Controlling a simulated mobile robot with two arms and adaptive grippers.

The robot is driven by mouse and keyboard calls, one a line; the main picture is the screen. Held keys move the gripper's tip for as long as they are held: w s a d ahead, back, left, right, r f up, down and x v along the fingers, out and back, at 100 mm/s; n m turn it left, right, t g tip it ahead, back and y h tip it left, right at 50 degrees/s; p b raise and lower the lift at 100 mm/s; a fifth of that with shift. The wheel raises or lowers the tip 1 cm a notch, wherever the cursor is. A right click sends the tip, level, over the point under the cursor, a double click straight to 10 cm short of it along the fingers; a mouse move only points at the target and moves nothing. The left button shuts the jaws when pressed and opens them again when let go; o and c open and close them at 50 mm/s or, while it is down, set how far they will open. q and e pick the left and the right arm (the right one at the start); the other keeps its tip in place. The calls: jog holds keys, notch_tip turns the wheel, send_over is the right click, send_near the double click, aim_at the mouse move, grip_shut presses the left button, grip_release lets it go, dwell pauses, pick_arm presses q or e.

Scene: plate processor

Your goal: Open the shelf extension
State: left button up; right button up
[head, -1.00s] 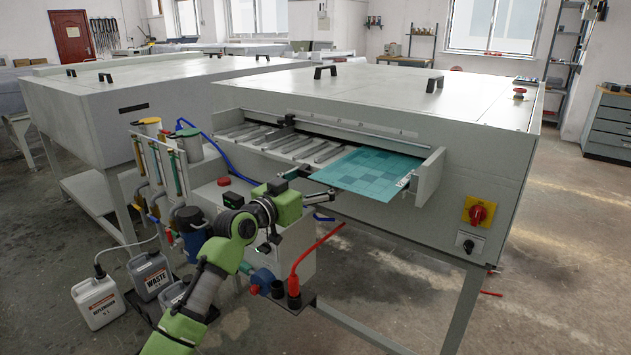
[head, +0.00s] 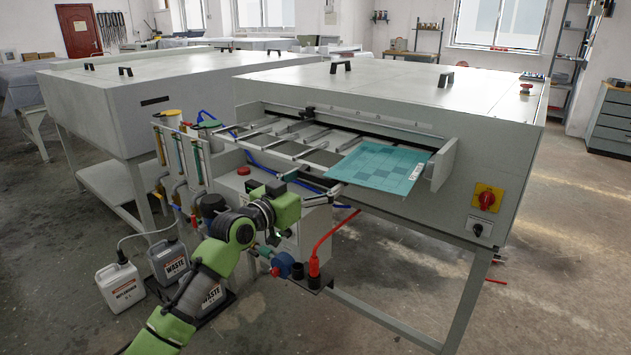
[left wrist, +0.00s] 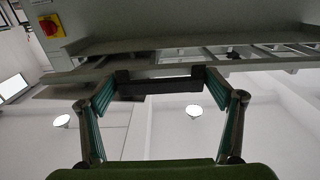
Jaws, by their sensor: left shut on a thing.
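The shelf extension (head: 318,154) is a grey slatted frame that sticks out from the front slot of the plate processor (head: 335,110). Gaps show between its slats. A teal checkered plate (head: 380,166) lies on its right end. My left gripper (head: 333,192) is at the front edge of the shelf, below the plate's left corner. In the left wrist view, the fingers of my left gripper (left wrist: 160,80) are shut on a dark handle (left wrist: 160,87) under the front bar of the shelf (left wrist: 230,68). My right gripper is not in view.
Waste canisters (head: 170,262) are on the floor. A red switch (head: 487,198) is on the processor's right front. The floor at front right is clear.

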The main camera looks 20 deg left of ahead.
pick_arm(q)
jog(key=o, duration=1.2)
jog(key=shift+o, duration=0.2)
jog(key=v, duration=1.2)
